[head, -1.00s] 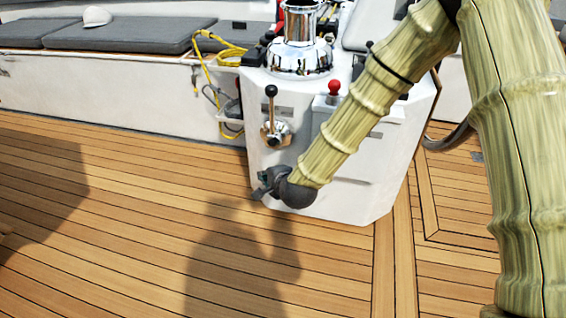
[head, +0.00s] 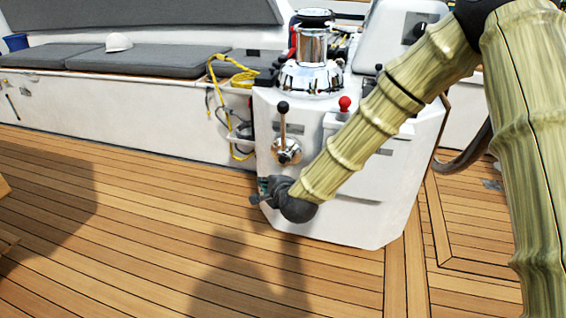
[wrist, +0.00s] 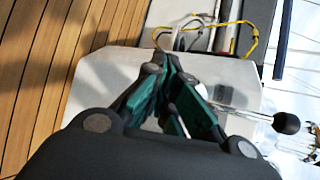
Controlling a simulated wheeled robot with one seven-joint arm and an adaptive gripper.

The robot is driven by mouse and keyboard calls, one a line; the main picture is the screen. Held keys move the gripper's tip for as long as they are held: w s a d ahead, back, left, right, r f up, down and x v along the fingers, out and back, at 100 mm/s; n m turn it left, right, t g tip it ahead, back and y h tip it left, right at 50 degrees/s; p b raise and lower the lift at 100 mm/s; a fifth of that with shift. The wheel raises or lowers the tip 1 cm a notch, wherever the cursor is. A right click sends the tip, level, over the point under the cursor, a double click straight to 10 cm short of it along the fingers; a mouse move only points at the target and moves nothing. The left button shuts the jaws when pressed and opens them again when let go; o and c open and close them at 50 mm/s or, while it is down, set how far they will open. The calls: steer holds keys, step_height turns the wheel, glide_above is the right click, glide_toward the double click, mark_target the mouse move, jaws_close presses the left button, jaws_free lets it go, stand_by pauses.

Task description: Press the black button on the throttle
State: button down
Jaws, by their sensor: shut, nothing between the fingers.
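The throttle is a chrome hub (head: 287,151) on the side of the white console, with an upright lever topped by a black knob (head: 283,106). In the wrist view the knob (wrist: 287,123) and its chrome lever lie at the right, beyond the fingers. A separate black button is too small to make out. My gripper (head: 263,193) is below and slightly left of the hub in the head view, apart from the lever. In the wrist view its green-padded fingers (wrist: 172,76) are shut with nothing between them; they and the gripper body hide part of the console.
The white console (head: 345,215) carries a chrome winch (head: 312,75) and a red-knobbed lever (head: 345,103). Yellow rope (head: 240,75) and cables hang at its left. Grey cushions (head: 150,65) line the bench behind. The teak deck (head: 130,200) is open at left.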

steer(key=w+d, duration=0.2)
steer(key=w, duration=0.6)
steer(key=shift+d, duration=0.3)
steer(key=shift+w, duration=0.15)
stand_by(1.2)
steer(key=shift+w+d, duration=0.1)
steer(key=shift+w, duration=0.25)
steer(key=shift+w+d, duration=0.15)
steer(key=shift+w, duration=0.3)
stand_by(1.2)
steer(key=shift+s, duration=0.1)
steer(key=shift+s+a+p, duration=0.3)
steer(key=shift+s+p, duration=0.1)
steer(key=shift+s, duration=0.35)
steer(key=shift+s, duration=0.1)
steer(key=shift+s+a+p, duration=0.2)
steer(key=shift+s+a, duration=0.05)
steer(key=shift+s, duration=0.5)
steer(key=shift+s+a+p, duration=0.2)
steer(key=shift+s+a, duration=0.05)
steer(key=shift+s, duration=0.55)
steer(key=shift+s+a+p, duration=0.2)
steer(key=shift+s+a, duration=0.05)
steer(key=shift+s, duration=0.5)
